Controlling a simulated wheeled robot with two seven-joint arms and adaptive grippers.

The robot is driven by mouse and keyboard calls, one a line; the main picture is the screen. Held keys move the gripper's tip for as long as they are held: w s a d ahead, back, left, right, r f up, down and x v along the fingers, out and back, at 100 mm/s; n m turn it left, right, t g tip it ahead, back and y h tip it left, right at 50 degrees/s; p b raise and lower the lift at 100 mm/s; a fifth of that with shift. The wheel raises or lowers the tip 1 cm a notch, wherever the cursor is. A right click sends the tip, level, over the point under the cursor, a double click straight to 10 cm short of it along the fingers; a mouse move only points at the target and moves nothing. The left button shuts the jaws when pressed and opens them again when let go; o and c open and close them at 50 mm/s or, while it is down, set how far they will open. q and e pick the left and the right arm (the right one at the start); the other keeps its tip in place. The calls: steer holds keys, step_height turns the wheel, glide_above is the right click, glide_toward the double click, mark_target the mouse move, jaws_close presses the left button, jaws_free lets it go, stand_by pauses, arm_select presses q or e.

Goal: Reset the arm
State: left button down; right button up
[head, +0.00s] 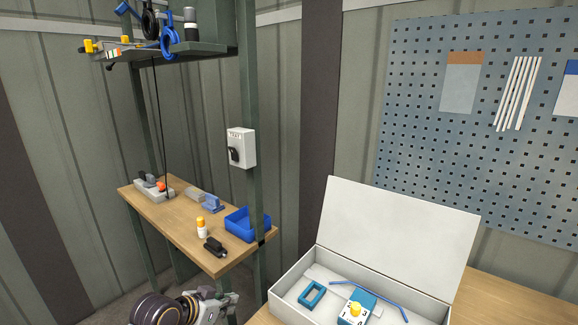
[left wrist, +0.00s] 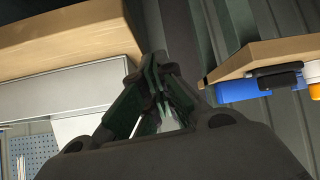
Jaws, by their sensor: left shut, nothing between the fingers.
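My left gripper (head: 207,300) shows at the bottom of the head view, below the wooden shelf and left of the open white box. In the left wrist view its fingers (left wrist: 160,62) are together at the tips with nothing between them. The fingers are clear of the shelf and the box. My right gripper is in neither view.
A wooden shelf (head: 160,217) holds a blue bin (head: 247,224), a white bottle with an orange cap (head: 201,228) and a black object (head: 215,247). The open white box (head: 290,285) stands on a wooden table (head: 500,300). A grey post (head: 251,130) rises by the shelf.

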arm_select(q)
steer(key=s+a+f+n+g+y, duration=0.25)
steer(key=s+f, duration=0.35)
steer(key=s, duration=0.5)
steer(key=s+a+f+n+g+y, duration=0.1)
steer(key=s+a+f+g+y, duration=0.3)
steer(key=s, duration=0.7)
step_height(320, 180, down, 33)
steer(key=s+h, duration=0.1)
steer(key=s, duration=0.1)
steer(key=s+a+f, duration=0.3)
steer(key=s+f, duration=0.7)
steer(key=s+a+f, duration=0.4)
steer(key=s+f, duration=0.6)
steer(key=s, duration=0.1)
steer(key=shift+s+f, duration=0.25)
steer(key=shift+f, duration=0.05)
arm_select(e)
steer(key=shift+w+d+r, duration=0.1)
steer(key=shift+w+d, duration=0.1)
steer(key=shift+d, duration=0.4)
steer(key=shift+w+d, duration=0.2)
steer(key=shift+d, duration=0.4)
arm_select(q)
steer(key=shift+a, duration=0.1)
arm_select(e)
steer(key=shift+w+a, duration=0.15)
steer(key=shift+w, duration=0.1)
